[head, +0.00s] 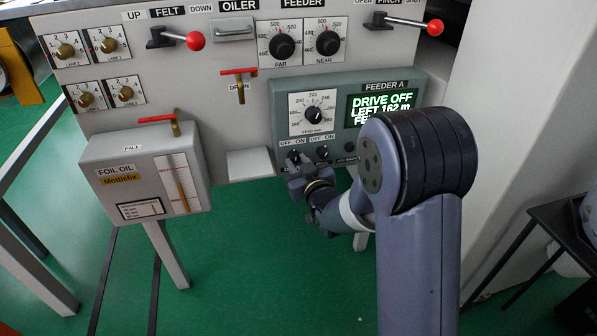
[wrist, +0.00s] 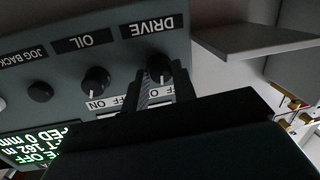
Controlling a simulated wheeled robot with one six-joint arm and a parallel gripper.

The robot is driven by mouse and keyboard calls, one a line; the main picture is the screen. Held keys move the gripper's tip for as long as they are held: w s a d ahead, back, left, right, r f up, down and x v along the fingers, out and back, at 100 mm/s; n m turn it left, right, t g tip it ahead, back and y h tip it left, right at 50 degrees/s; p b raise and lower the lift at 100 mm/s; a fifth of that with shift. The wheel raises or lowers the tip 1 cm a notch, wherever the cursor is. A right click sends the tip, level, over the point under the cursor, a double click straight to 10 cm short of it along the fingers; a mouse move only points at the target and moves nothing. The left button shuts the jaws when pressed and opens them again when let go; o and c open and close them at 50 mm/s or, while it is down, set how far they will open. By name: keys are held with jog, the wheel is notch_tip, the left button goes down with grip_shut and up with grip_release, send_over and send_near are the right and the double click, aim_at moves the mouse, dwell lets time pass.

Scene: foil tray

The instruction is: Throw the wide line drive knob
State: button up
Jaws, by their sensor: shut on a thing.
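The drive knob (wrist: 158,66) is a black rotary knob on the grey Feeder A panel (head: 278,100). In the upside-down wrist view it sits under the DRIVE label (wrist: 150,25). My gripper (head: 296,162) reaches the panel's lower left in the head view. In the wrist view its two dark fingers (wrist: 161,78) are shut on the drive knob, one on each side. The fingers partly cover the OFF/ON plate, so the knob's pointer is hard to read. The green display (head: 382,104) reads DRIVE OFF, LEFT 162 m; its lower line is partly covered by my arm in the head view.
The oil knob (wrist: 96,80) is close beside the drive knob, with the jog back button (wrist: 40,91) beyond it. A speed dial (head: 313,114) sits above. A grey ledge (head: 250,164) projects left of my gripper. The foil oil box (head: 145,165) stands farther left.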

jog(key=n+b, duration=0.4)
jog(key=shift+f, duration=0.1)
jog(key=shift+a+n+h+b, duration=0.1)
jog(key=shift+n+h+b, duration=0.5)
jog(key=shift+n+b, duration=0.65)
jog(key=shift+r+n, duration=0.2)
jog(key=shift+n, duration=0.05)
jog(key=o, duration=1)
jog(key=p+v, duration=0.2)
jog(key=v, duration=0.8)
jog(key=shift+s+d+r, duration=0.2)
jog(key=shift+s, duration=0.15)
